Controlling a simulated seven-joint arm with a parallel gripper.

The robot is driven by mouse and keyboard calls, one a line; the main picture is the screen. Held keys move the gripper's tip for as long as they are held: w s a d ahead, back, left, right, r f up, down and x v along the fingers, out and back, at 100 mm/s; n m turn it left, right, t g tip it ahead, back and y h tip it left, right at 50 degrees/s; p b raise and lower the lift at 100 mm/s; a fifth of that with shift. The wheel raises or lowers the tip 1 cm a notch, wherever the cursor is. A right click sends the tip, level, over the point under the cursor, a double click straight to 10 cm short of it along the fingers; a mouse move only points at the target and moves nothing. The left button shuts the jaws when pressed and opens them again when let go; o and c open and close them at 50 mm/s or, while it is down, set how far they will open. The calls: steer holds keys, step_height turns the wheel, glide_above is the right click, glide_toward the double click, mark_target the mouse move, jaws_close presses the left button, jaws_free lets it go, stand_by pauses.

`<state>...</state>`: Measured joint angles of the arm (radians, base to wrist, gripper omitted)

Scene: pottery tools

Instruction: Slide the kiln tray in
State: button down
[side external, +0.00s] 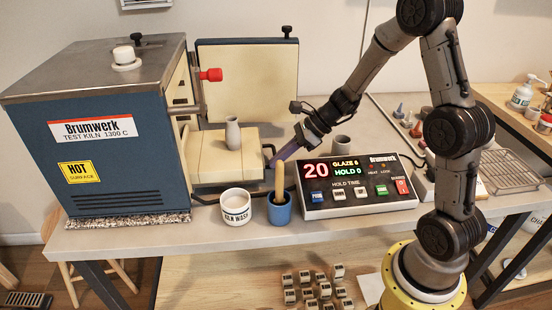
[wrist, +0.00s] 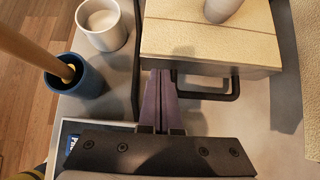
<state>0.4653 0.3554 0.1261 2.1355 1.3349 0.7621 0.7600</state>
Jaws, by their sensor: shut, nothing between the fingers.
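The kiln tray (side external: 222,158) is a cream slab sticking out of the open side of the blue kiln (side external: 100,135). A small grey vase (side external: 233,133) stands upright on it. In the wrist view the tray (wrist: 185,45) shows a dark handle (wrist: 220,96) on its front face. My gripper (side external: 272,163) is shut and empty near the tray's front end. In the wrist view its purple fingers (wrist: 160,75) lie left of the handle, close to the front face. I cannot tell whether they touch it.
The kiln door (side external: 250,85) stands open behind the tray. A white cup (side external: 236,207) and a blue cup (side external: 279,208) with a wooden-handled tool stand in front. A control box (side external: 355,187) reading 20 lies to the right. A grey cup (side external: 342,144) stands behind the box.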

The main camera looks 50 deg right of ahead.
mark_target(199, 166)
steer(key=shift+w+a, duration=0.25)
steer(key=w+a, duration=1.3)
steer(key=shift+w+a, duration=0.3)
steer(key=shift+a, duration=0.05)
stand_by(0.3)
